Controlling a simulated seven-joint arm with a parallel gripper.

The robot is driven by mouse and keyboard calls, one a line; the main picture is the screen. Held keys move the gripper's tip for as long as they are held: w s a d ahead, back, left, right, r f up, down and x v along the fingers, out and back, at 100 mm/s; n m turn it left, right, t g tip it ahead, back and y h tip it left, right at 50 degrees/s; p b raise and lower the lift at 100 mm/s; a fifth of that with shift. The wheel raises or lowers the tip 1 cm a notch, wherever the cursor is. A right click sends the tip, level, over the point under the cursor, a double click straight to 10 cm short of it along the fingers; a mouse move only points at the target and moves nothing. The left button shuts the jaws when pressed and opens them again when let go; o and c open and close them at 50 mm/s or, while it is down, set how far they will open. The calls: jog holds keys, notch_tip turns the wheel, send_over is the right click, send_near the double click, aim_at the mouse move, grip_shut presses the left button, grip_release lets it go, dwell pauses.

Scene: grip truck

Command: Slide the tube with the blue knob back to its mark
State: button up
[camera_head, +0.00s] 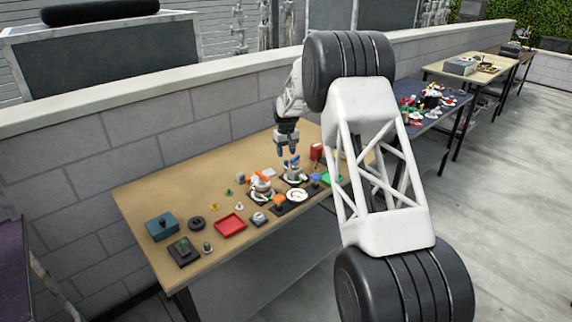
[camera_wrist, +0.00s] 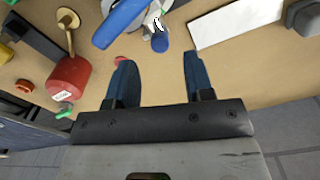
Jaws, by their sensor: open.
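In the wrist view a blue bar or tube (camera_wrist: 120,20) slants across the top edge, partly cut off by the frame. A round blue knob (camera_wrist: 160,43) shows beside it, by a white and grey mount. My gripper (camera_wrist: 157,60) is open, with the knob just beyond and between its two blue fingertips. I cannot tell whether they touch it. In the head view my gripper (camera_head: 287,151) points down over the table, right above a small device with a blue part (camera_head: 291,162). The mark cannot be made out.
A red block-like object (camera_wrist: 69,79) lies left of my fingers, with a brass-coloured piece (camera_wrist: 68,20) near it. A white plate (camera_wrist: 236,20) is at the right.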

aim_at(286, 161)
jog(key=shift+f, duration=3.1)
grip_shut()
